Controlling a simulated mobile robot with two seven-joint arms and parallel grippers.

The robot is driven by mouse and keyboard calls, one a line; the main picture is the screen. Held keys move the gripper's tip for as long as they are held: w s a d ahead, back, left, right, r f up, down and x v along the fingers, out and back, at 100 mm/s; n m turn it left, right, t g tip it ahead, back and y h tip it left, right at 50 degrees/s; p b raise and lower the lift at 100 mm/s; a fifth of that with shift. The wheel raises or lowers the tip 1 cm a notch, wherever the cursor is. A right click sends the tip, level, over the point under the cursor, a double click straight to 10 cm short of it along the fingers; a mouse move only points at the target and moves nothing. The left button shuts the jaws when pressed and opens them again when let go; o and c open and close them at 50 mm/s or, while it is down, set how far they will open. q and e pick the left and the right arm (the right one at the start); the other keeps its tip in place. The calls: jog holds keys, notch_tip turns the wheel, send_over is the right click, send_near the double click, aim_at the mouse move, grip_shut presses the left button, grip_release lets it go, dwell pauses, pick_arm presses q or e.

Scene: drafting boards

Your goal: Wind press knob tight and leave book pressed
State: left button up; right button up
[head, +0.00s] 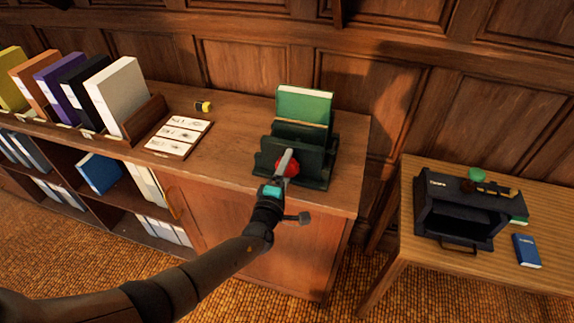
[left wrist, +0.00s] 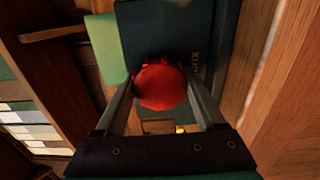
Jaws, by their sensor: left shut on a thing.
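The book press (head: 318,165) is dark green and stands on the wooden cabinet top near its right end. A green book (head: 304,103) stands upright in it, its upper part showing above the press plates. The red press knob (head: 281,162) is on the press's front. My left gripper (head: 284,166) reaches it from the front. In the left wrist view the red knob (left wrist: 160,86) sits between the two fingers of my left gripper (left wrist: 160,95), which is shut on it. Part of the knob is hidden by a finger in the head view. My right gripper is not in view.
Several binders (head: 118,92) stand at the left of the cabinet top. A card with drawings (head: 180,136) and a yellow tape measure (head: 204,106) lie left of the press. At right, a table holds a black box (head: 455,210) and a blue book (head: 526,251).

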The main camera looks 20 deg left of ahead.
pick_arm(q)
jog(key=o, duration=1.3)
jog(key=shift+s+p, duration=0.35)
jog(key=shift+s, duration=0.15)
jog(key=s+p, duration=0.3)
jog(key=s, duration=0.5)
jog(key=shift+a, duration=0.2)
